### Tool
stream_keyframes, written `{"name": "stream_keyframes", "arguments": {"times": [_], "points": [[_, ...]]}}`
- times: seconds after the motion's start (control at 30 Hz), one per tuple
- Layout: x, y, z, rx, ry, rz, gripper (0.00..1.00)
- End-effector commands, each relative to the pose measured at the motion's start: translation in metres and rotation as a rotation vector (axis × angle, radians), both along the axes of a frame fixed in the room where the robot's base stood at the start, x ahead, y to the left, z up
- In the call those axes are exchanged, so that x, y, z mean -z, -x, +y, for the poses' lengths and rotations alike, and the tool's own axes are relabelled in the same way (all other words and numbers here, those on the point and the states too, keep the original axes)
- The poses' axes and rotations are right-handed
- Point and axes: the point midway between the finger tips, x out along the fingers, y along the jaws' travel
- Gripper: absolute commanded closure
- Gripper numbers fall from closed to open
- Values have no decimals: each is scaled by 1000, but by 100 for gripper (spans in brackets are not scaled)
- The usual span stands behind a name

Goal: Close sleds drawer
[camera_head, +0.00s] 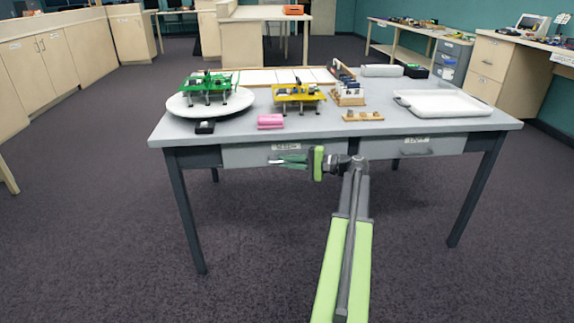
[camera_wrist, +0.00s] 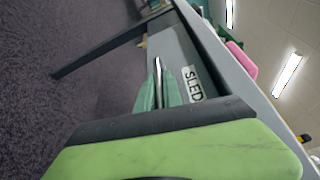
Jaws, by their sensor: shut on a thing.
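The sleds drawer (camera_head: 240,156) is the grey left drawer under the table top. Its white label (camera_head: 286,147) is small here, but the wrist view reads "SLED" on the label (camera_wrist: 192,83), the rest cut off by my gripper. The drawer front also shows in the wrist view (camera_wrist: 166,45), close ahead. My gripper (camera_head: 275,161) is at the drawer front, just below the label. In the wrist view its green fingers (camera_wrist: 159,88) are shut on the drawer's handle, mostly hidden between them. I cannot tell how far the drawer stands out.
The table top (camera_head: 230,137) holds a white turntable (camera_head: 182,107) with a green model, a yellow model (camera_head: 298,93), a pink block (camera_head: 270,121) and a white tray (camera_head: 445,104). A second drawer (camera_head: 390,147) is on the right. Table legs stand either side; the floor in front is clear.

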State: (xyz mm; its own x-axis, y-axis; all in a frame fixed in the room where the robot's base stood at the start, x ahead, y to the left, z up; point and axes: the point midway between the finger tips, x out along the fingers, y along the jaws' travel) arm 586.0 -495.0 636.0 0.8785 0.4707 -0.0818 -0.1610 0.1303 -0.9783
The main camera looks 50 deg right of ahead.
Motion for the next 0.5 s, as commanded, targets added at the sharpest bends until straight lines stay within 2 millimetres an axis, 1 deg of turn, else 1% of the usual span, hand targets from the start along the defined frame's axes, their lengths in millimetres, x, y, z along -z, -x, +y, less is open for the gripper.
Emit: {"name": "stream_keyframes", "arguments": {"times": [0.03, 0.07, 0.2, 0.23, 0.5], "points": [[-1, -3, -3, 10, 1, -4, 100], [-1, -3, -3, 10, 1, -5, 88], [-1, -2, -3, 9, 1, -4, 70], [-1, -2, -3, 9, 1, -4, 68], [-1, -2, -2, 7, 0, -3, 68]]}}
